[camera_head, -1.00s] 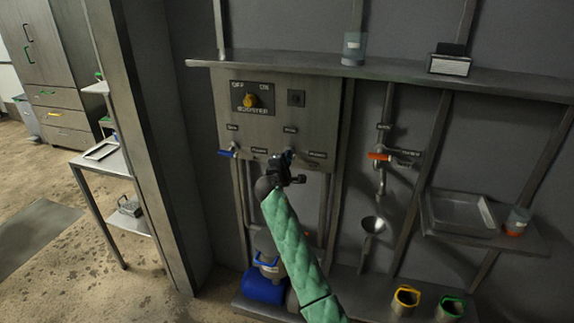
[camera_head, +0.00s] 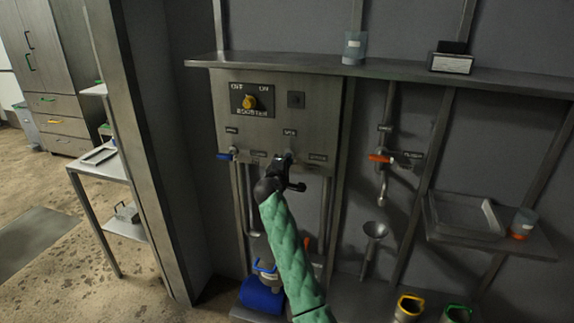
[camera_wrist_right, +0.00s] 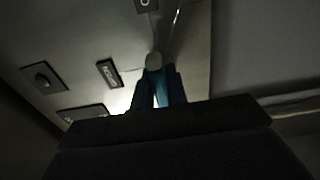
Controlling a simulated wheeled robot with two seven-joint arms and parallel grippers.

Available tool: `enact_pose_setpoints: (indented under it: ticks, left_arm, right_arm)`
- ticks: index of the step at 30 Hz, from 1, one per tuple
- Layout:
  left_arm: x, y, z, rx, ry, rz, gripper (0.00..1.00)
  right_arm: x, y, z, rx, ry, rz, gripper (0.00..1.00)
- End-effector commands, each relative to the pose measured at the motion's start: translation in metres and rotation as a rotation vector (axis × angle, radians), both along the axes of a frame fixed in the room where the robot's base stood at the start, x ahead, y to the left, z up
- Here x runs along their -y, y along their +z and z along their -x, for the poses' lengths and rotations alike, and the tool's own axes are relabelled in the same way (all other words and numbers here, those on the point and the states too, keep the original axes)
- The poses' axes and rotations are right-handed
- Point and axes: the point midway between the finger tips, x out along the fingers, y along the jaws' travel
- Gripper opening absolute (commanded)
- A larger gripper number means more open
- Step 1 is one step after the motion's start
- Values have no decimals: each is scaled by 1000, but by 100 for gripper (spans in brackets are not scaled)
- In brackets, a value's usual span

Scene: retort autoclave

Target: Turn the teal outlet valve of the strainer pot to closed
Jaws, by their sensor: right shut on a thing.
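My right gripper (camera_head: 284,172) is at the lower part of the grey wall panel (camera_head: 277,118), below a small label. In the right wrist view it is shut on the teal outlet valve (camera_wrist_right: 157,88), a teal handle standing by a pale round stub. In the head view the gripper hides most of that valve, so its angle is hard to read there. Small labels sit above it and to either side. My left gripper is not in view.
A blue-handled valve (camera_head: 226,156) sits to the left on the panel. A yellow knob (camera_head: 250,102) is above. An orange-handled valve (camera_head: 380,158) is on a pipe to the right. A shelf (camera_head: 400,76) runs above. A blue-based vessel (camera_head: 263,294) stands below.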

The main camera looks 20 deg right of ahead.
Motion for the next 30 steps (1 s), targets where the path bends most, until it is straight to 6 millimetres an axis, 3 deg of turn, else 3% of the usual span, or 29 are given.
enact_pose_setpoints:
  ticks: [17,18,21,30]
  left_arm:
    - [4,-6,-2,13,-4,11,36]
    - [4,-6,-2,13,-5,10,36]
    - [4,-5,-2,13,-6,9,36]
    - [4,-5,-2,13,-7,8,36]
  right_arm:
    - [0,-3,0,10,-1,-21,0]
    - [0,-3,0,10,-1,-21,17]
    - [0,-2,0,10,-1,-21,36]
    - [0,-1,1,12,0,-20,36]
